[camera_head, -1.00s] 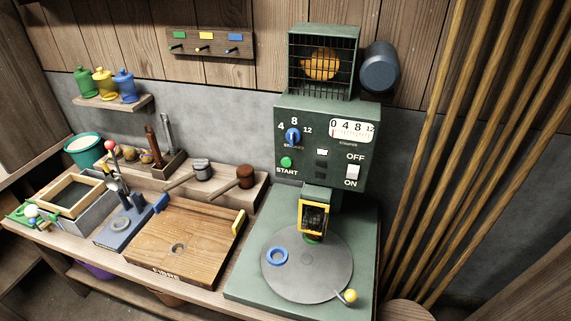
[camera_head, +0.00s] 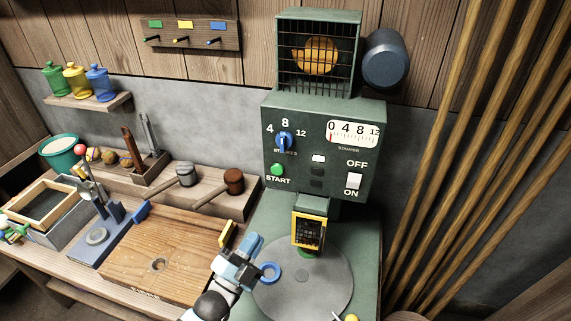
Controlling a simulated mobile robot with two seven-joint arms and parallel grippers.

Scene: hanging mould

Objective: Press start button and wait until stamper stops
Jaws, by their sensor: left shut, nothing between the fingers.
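The green stamper machine (camera_head: 330,110) stands at centre right. Its green start button (camera_head: 277,170) is at the lower left of the front panel, above the word START. A blue knob (camera_head: 285,141) sits above it, and a white dial (camera_head: 352,133) is at the upper right with its needle near 0. The white switch (camera_head: 354,181) is between OFF and ON. The yellow-framed stamper head (camera_head: 309,231) hangs over the round grey plate (camera_head: 325,285). My left gripper (camera_head: 256,242) is shut and empty, below the start button and apart from it. My right gripper is not in view.
A wooden board (camera_head: 150,250), a blue-grey press, and a rack with two mallets stand left. Wooden poles (camera_head: 450,150) stand at the right.

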